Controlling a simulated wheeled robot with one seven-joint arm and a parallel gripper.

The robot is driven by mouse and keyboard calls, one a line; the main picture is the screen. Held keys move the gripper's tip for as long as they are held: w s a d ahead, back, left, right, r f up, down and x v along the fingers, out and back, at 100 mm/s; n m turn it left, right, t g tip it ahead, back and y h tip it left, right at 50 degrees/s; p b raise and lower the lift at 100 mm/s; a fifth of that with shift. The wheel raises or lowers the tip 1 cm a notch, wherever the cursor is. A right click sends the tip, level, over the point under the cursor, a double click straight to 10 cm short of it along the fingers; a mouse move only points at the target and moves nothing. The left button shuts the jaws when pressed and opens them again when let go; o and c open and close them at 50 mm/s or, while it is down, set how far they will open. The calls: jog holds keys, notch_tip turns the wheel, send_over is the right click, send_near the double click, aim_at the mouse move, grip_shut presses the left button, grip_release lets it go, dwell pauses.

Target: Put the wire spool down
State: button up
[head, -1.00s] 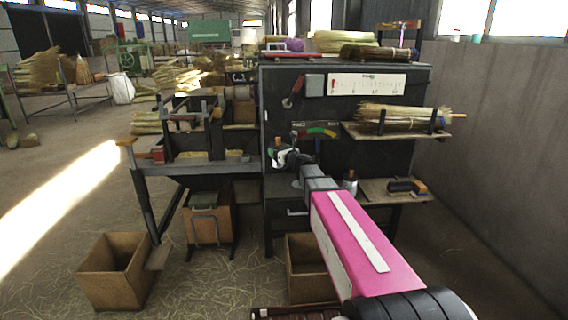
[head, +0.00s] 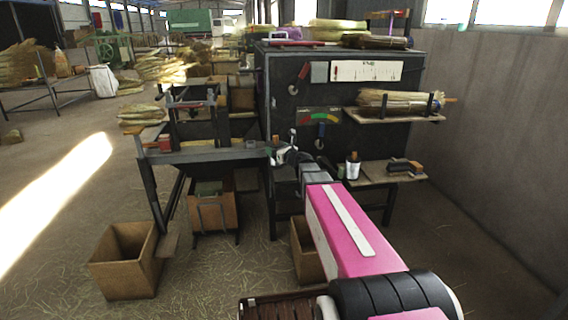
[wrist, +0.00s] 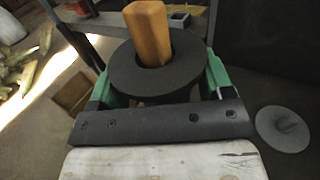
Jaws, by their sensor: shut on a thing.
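The wire spool (wrist: 123,82) is in my gripper (wrist: 160,80) in the wrist view. It has a dark round flange and an orange-brown core that sticks up through its middle. The green fingers stand on either side of it, shut on it. The spool's underside is hidden by the flange and the gripper body. In the head view my gripper (head: 283,156) is small, in front of the dark cabinet's left edge. An orange-brown bit shows beside it, too small to make out well.
A grey disc with a short central spindle (wrist: 284,129) lies to the right in the wrist view. A bench (head: 205,155) stands left of the dark cabinet (head: 285,85). A side shelf (head: 375,173) holds a bottle and blocks. A wooden box (head: 125,262) stands on the floor.

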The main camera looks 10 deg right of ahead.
jog(key=shift+w+d+f, duration=0.65)
jog(key=shift+d+f, duration=0.1)
jog(key=shift+f, duration=0.5)
jog(key=shift+w+d+f, duration=0.6)
jog(key=shift+d+f, duration=0.2)
jog(key=shift+f, duration=0.45)
jog(key=shift+w+d+f, duration=0.65)
jog(key=shift+d+f, duration=0.1)
jog(key=shift+f, duration=0.5)
jog(key=shift+f, duration=0.15)
jog(key=o, duration=1.2)
jog(key=shift+o, duration=0.2)
